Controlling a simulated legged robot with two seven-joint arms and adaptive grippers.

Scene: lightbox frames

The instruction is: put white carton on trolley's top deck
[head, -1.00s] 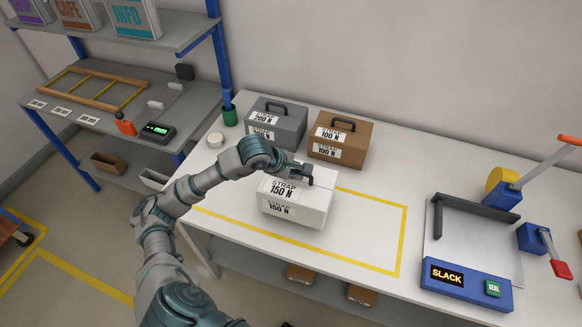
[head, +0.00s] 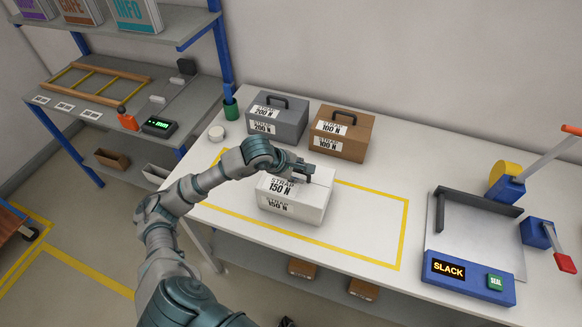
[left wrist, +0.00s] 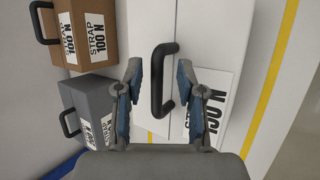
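The white carton (head: 292,208), labelled STRAP 150 N, stands on the white workbench inside a yellow outline. My left gripper (head: 302,172) is over its top. In the left wrist view the gripper (left wrist: 160,75) is open, with one finger on each side of the carton's black handle (left wrist: 157,85), and gaps show between fingers and handle. The white carton (left wrist: 205,30) fills the middle there. Only a corner of what seems to be the trolley (head: 12,222), orange-brown with a dark wheel, shows at the left edge. My right gripper is not in view.
A grey carton (head: 277,120) and a brown carton (head: 340,137) stand just behind the white one. A strapping device (head: 470,245) reading SLACK is at the right. A shelf rack (head: 130,95) stands at the left. The floor between rack and trolley is open.

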